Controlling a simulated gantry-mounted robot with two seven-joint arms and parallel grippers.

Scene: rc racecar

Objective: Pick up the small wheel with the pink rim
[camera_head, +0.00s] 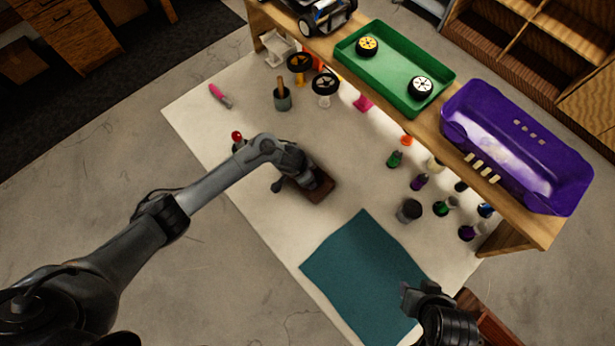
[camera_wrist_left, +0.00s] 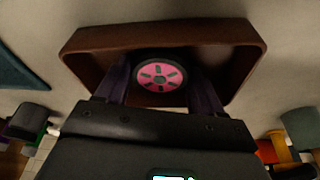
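The small wheel with the pink rim (camera_wrist_left: 164,76) lies in a brown tray (camera_wrist_left: 80,43) in the left wrist view. My left gripper (camera_wrist_left: 163,90) points into this tray, its two dark fingers apart on either side of the wheel. Contact between fingers and wheel is not clear. In the head view my left gripper (camera_head: 299,184) is over the brown tray (camera_head: 325,190) and hides the wheel. My right gripper (camera_head: 416,293) is at the lower right, by the teal mat, and its finger opening is unclear.
A wooden shelf (camera_head: 420,130) behind carries a green tray (camera_head: 388,82) with a yellow-rimmed and a white-rimmed wheel, and a purple bin (camera_head: 560,175). Several small bottles stand below it. A teal mat (camera_head: 365,270) lies flat in front. A pink-handled tool (camera_head: 219,95) lies at left.

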